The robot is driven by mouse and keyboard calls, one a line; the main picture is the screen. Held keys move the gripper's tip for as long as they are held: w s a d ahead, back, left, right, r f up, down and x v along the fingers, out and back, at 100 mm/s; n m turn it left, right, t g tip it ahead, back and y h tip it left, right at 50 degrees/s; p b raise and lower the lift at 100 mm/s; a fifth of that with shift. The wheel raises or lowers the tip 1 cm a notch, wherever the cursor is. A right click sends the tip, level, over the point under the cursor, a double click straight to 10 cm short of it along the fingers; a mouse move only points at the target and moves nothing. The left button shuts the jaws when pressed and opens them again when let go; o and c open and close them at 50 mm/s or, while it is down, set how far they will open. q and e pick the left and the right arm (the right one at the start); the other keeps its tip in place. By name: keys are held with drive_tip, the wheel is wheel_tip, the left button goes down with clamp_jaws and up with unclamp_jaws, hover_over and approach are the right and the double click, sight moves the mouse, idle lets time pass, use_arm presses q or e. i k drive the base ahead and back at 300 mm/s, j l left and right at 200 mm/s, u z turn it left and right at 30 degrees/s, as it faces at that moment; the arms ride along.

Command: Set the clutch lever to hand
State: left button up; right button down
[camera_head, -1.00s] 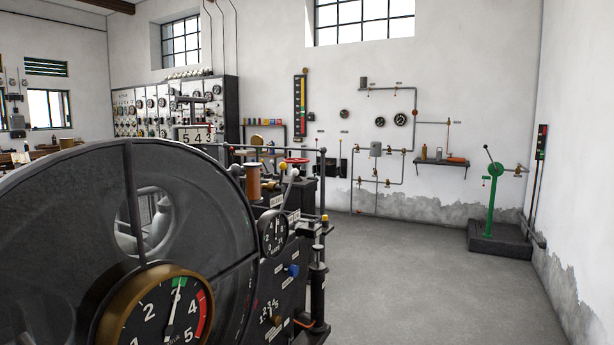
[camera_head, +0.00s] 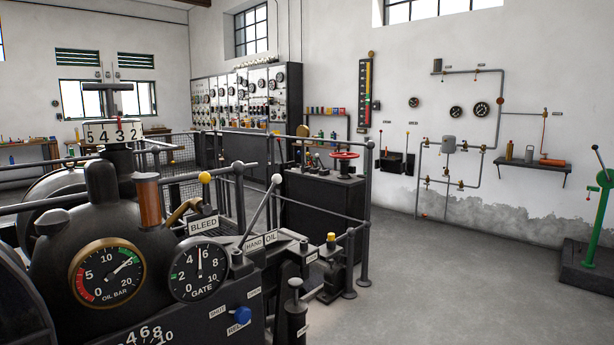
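A long steel lever with a pale round knob (camera_head: 277,179) stands on the black machine in front of me. It leans up and to the right from a pivot beside the gate gauge. A white HAND label (camera_head: 253,243) and an OIL label (camera_head: 270,238) sit beside its lower part. I cannot read the word clutch on it, so I cannot tell for sure that this is the clutch lever, nor at which label it is set. Neither of my grippers is in view.
The machine carries an oil gauge (camera_head: 107,274), a gate gauge (camera_head: 199,270), a BLEED label (camera_head: 203,225) and a blue knob (camera_head: 242,315). A railing (camera_head: 364,230) and a red handwheel (camera_head: 344,155) stand behind. Open floor (camera_head: 440,270) lies to the right.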

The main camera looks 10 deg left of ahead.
sight(276, 179)
drive_tip(key=i+l, duration=0.25)
drive_tip(key=l, duration=0.15)
drive_tip(key=i+l+u, duration=0.1)
drive_tip(key=i+l, duration=0.4)
drive_tip(key=l, duration=0.35)
drive_tip(key=i+u, duration=0.05)
